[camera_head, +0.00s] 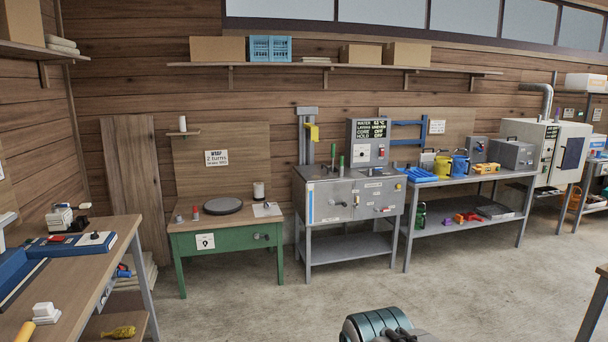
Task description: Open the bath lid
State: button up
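The bath looks to be the grey metal unit (345,210) on legs against the back wall, with a display (371,129) reading WATER, LAYERS, CORE and HOLD above it. Its top (350,172) looks flat and covered; the lid's edges are too small to make out. A green upright handle (341,161) and a darker one beside it stand at the top. A lever (340,203) and knobs are on the front. Part of my own arm shows at the bottom edge, well apart from the bath. My gripper's fingers cannot be seen.
A green table (222,238) with a dark round plate (223,205) stands left of the bath. A grey bench (465,228) with blue and yellow containers stands right. A wooden workbench (85,275) fills the left front. Open concrete floor (290,295) lies before the bath.

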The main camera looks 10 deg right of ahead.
aim_at(317, 173)
jog(key=z, duration=0.2)
jog(key=i, duration=0.75)
jog(key=z, duration=0.6)
jog(key=i, duration=3.5)
jog(key=u, duration=0.5)
jog(key=i, duration=1.4)
jog(key=u, duration=0.4)
